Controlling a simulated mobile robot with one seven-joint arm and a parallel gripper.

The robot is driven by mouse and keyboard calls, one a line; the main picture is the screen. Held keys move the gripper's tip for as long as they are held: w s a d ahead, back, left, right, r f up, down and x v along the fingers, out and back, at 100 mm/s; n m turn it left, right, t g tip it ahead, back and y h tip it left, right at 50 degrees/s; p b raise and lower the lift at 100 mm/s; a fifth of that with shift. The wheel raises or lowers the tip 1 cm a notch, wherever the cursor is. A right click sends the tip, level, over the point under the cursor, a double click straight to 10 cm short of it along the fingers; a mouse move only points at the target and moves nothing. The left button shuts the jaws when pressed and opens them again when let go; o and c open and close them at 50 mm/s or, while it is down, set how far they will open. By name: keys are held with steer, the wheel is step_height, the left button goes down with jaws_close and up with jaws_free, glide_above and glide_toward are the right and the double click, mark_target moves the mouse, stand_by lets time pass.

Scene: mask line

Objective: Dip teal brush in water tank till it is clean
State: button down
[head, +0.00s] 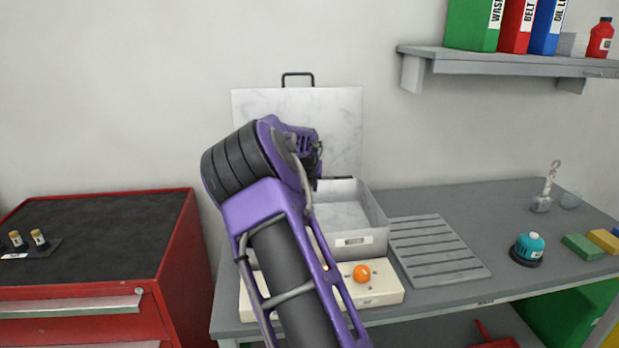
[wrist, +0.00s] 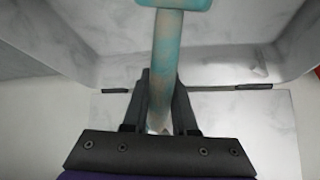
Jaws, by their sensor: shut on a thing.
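The teal brush (wrist: 165,60) shows in the wrist view as a worn teal handle with a wider teal part at the top edge. My gripper (wrist: 161,95) is shut on the handle, with dark fingers on both sides. The brush's far end is cut off, so I cannot tell its bristles' state. The water tank (head: 362,243) is a grey open-topped box with a white label on its front. In the wrist view its pale inside (wrist: 235,65) lies behind the brush. In the head view my gripper (head: 316,172) is at the tank's left back, mostly hidden by my arm.
A marbled board (head: 340,130) stands behind the tank. A cream box with an orange ball (head: 362,273) is in front. A slatted grey tray (head: 437,248) lies right. A teal-topped pot (head: 529,247) and coloured blocks are farther right. A shelf (head: 510,64) hangs above.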

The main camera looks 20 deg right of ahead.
steer(key=shift+f+b, duration=1.85)
steer(key=shift+f, duration=2.45)
stand_by(3.7)
